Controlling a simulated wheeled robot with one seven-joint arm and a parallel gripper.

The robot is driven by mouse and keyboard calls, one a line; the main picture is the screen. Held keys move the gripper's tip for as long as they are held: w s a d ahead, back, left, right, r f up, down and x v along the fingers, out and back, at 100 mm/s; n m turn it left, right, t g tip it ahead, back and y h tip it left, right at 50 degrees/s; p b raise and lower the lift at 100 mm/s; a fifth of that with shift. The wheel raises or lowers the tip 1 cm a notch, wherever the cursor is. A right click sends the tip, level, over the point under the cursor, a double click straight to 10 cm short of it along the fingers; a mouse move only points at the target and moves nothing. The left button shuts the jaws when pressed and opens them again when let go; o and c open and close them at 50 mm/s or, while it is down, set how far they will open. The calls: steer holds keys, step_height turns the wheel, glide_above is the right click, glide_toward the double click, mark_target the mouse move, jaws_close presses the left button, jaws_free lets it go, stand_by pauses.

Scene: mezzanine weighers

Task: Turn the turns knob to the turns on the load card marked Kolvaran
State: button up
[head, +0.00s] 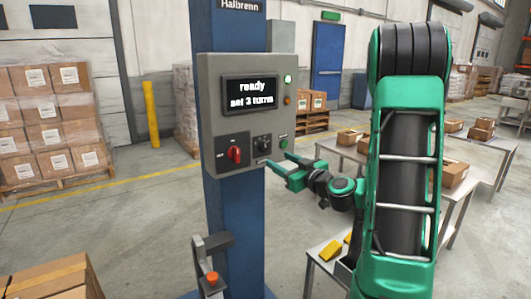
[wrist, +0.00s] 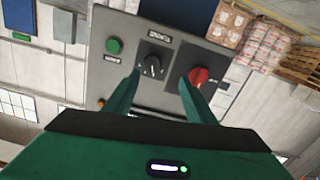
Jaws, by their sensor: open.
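A grey control box (head: 250,112) is on a blue post. A small black knob (head: 263,144) with a pale pointer sits low on the box, between a red knob (head: 235,155) and a green button (head: 283,143). My gripper (head: 278,160) is open and empty, just in front of the box's lower right. In the wrist view the black knob (wrist: 152,66) shows beyond and between my fingertips (wrist: 159,78), apart from them. Its label is too blurred to read surely. I can make out no card marked Kolvaran.
The post's sign (head: 240,5) reads "Halbrenn". A stand with an orange-red button (head: 212,278) is at the post's lower left. Tables with cartons (head: 452,174) stand to the right. Wrapped cartons (head: 55,130) are at the left. Open floor lies between them and the post.

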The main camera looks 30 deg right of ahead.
mark_target(265, 148)
steer(key=shift+h, duration=0.4)
steer(key=w, duration=0.3)
steer(key=w+d, duration=0.1)
steer(key=w, duration=0.6)
steer(key=shift+w+d+r, duration=0.15)
steer(key=shift+w+r, duration=0.05)
steer(key=shift+w, duration=0.2)
steer(key=c, duration=1)
steer(key=shift+c, duration=0.2)
steer(key=shift+m, duration=0.3)
